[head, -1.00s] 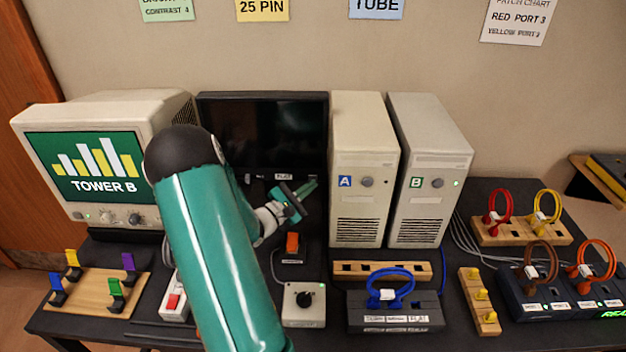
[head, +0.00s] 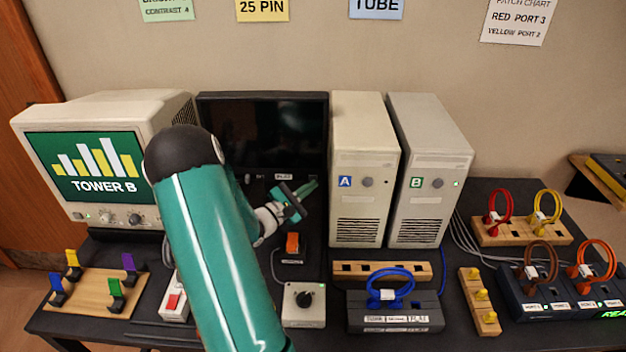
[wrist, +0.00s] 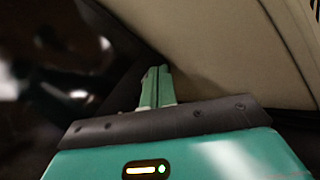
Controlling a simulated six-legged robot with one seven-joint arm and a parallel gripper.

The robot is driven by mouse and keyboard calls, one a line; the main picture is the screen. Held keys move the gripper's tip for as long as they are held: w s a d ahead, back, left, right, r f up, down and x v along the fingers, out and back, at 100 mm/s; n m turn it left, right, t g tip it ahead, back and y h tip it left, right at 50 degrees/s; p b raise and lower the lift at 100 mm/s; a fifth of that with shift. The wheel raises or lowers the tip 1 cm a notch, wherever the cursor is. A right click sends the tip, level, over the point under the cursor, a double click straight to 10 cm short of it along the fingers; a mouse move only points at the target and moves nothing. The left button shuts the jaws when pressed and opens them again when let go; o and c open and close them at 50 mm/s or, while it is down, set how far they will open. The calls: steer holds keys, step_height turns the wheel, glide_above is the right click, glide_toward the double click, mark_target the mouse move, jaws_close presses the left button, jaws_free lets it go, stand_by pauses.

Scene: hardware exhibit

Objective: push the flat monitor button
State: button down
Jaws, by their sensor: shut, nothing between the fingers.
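The flat monitor (head: 265,130) stands at the back with a dark, blank screen, between the boxy CRT monitor and tower A. A small label shows on its lower bezel (head: 284,177); the button itself is too small or hidden behind my arm to tell. My gripper (head: 311,186) is in front of the flat monitor's lower right part, beside tower A. In the wrist view its green fingers (wrist: 157,84) are together and hold nothing. A pale panel fills the upper right of that view, close to the fingertips. I cannot tell whether they touch anything.
Tower A (head: 362,180) and tower B (head: 432,175) stand right of the gripper. The CRT (head: 85,150) reads "TOWER B". An orange switch (head: 292,243) and a dial box (head: 304,303) sit below the gripper. Patch cables (head: 540,255) are at the right.

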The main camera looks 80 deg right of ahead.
steer(key=shift+d, duration=0.15)
stand_by(0.3)
steer(key=shift+w+d, duration=0.1)
steer(key=shift+d, duration=0.35)
stand_by(0.3)
steer(key=shift+a, duration=0.6)
steer(key=shift+a, duration=0.1)
steer(key=a, duration=0.2)
steer(key=s+a, duration=0.1)
steer(key=a, duration=0.2)
steer(key=shift+s+a, duration=0.25)
steer(key=shift+a, duration=0.05)
stand_by(0.7)
